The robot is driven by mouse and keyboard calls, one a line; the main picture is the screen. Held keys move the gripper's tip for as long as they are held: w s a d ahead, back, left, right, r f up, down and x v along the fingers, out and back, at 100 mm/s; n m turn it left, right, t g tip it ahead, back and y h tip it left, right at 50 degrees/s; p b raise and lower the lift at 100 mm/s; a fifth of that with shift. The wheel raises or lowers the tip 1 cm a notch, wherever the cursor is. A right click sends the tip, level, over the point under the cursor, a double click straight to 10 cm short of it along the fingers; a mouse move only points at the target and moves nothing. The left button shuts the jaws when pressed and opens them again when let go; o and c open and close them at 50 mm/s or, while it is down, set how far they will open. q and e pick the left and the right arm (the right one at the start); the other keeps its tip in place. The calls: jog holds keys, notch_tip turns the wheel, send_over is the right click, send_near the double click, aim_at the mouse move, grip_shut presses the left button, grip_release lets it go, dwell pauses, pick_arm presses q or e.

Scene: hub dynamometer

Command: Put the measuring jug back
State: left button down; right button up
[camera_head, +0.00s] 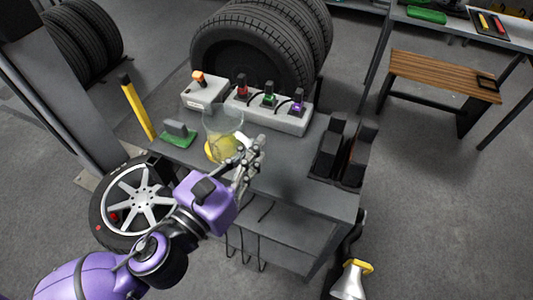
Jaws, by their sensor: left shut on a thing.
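The measuring jug (221,124) is clear, with yellow at its bottom, and is at the left part of the grey workbench (290,188). It looks about upright; I cannot tell whether its base touches the bench top. My left gripper (246,154) reaches in from the lower left and is shut on the jug at its right side, where the fingers cover part of it. My right gripper is not in view.
Behind the jug stand a white box (203,92) with an orange top and a grey holder (268,115) with red, green and purple plugs. A green-based block (178,134) lies left. Dark upright holders (343,150) stand right. The bench's front middle is clear.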

pick_arm(q)
jog(key=s+d+r+m+g+h+p, duration=0.1)
jog(key=s+d+m+g+h+p, duration=0.35)
jog(key=s, duration=0.45)
jog(key=shift+h, duration=0.35)
jog(key=w+f+b, duration=0.1)
jog(key=w+f, duration=0.3)
jog(key=w+f+b, duration=0.1)
jog(key=w+f, duration=0.3)
jog(key=w, duration=0.1)
jog(key=w+d+f+b, duration=0.1)
jog(key=w+f, duration=0.3)
jog(key=w, duration=0.1)
jog(key=shift+b, duration=0.3)
jog(key=shift+d+f, duration=0.1)
jog(key=shift+f, duration=0.15)
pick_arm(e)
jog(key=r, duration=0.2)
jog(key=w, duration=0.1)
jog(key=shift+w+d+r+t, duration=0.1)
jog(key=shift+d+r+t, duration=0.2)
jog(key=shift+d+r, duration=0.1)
